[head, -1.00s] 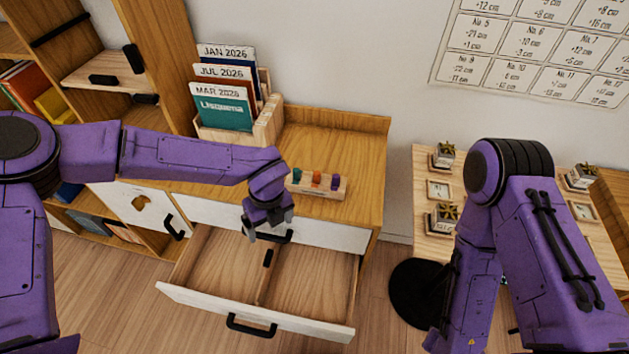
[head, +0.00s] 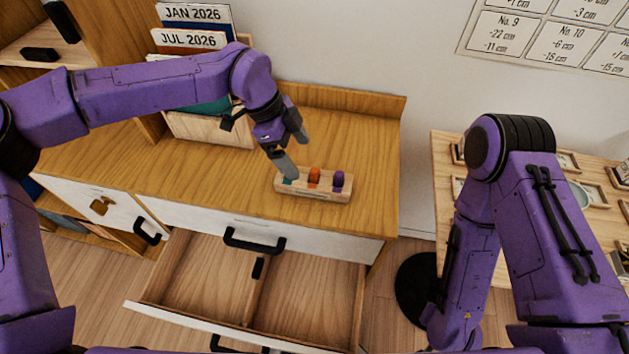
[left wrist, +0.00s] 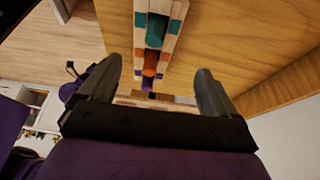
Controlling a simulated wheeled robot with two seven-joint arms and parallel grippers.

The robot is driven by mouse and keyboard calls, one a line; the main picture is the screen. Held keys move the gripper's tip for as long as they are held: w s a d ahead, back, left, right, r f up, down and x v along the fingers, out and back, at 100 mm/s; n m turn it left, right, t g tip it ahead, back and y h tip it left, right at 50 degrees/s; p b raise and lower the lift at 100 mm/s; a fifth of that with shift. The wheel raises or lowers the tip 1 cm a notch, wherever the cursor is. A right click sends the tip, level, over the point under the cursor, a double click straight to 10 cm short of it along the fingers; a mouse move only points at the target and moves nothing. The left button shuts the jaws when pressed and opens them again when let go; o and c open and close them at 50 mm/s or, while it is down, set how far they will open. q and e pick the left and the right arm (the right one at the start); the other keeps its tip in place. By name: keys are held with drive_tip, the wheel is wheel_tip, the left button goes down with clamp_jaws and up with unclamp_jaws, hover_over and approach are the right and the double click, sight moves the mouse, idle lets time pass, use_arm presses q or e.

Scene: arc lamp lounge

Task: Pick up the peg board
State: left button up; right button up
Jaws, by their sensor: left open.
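The peg board (head: 313,194) is a light wooden block on the cabinet top near its front edge. It carries a teal peg, an orange peg (head: 314,175) and a purple peg (head: 338,180). My left gripper (head: 291,154) is open and empty, just above the board's left end, and hides part of the teal peg. In the left wrist view the board (left wrist: 160,49) runs away between the two open fingers (left wrist: 154,88), with the teal peg (left wrist: 156,30) clearly seen. My right arm shows at the right, but its gripper is out of sight.
An open, divided drawer (head: 308,295) juts out below the cabinet top (head: 230,189). A wooden file holder (head: 211,129) with calendar folders stands behind my left arm. A table (head: 445,169) with small frames is at the right. The cabinet top right of the board is clear.

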sight(310, 176)
use_arm(q)
drive_tip(key=x, duration=0.2)
drive_tip(key=p+x, duration=0.1)
drive_tip(key=x, duration=0.2)
drive_tip(key=s+p+x, duration=0.1)
drive_tip(key=x, duration=0.1)
drive_tip(key=shift+s+d+f, duration=0.15)
drive_tip(key=shift+d+f, duration=0.1)
drive_tip(key=shift+d, duration=0.1)
drive_tip(key=shift+d+f, duration=0.1)
drive_tip(key=shift+f, duration=0.25)
drive_tip(key=c, duration=1.3)
